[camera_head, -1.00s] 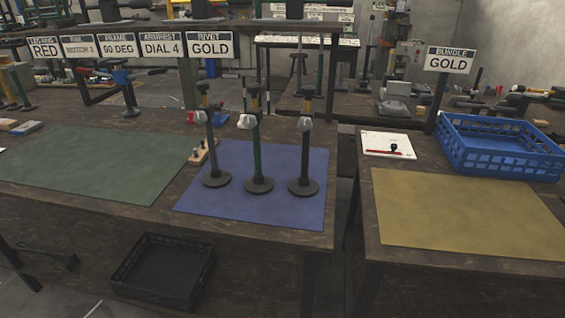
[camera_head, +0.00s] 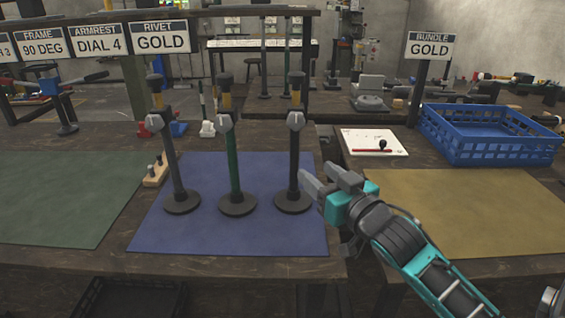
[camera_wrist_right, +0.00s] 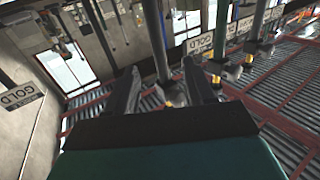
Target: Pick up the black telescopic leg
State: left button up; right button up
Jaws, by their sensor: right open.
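The black telescopic leg (camera_head: 294,160) stands upright on its round base at the right of the blue mat (camera_head: 280,238), with a grey clamp and a yellow section near its top. A green leg (camera_head: 235,165) and a grey leg (camera_head: 174,160) stand to its left. My right gripper (camera_head: 318,175) is open and empty, just right of the black leg's lower part. In the right wrist view a dark leg (camera_wrist_right: 155,35) shows beyond and between the open fingers (camera_wrist_right: 160,68); I cannot tell if it is within reach. My left gripper is out of view.
A blue crate (camera_head: 485,150) and a yellow mat (camera_head: 470,205) are on the right table, with a white board (camera_head: 372,142) behind the mat. A small wooden block with pegs (camera_head: 156,172) sits left of the blue mat. The green mat (camera_head: 60,195) is bare.

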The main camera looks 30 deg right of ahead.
aim_at(297, 154)
jog(key=w, duration=0.7)
jog(key=shift+d+b, duration=0.2)
jog(key=shift+b, duration=0.1)
jog(key=shift+w+d+f+b, duration=0.1)
jog(key=shift+w+d+b, duration=0.1)
jog(key=shift+w, duration=1.15)
jog(key=shift+w+d+b, duration=0.1)
jog(key=shift+w+b, duration=0.1)
jog(key=shift+w, duration=1.15)
grip_shut()
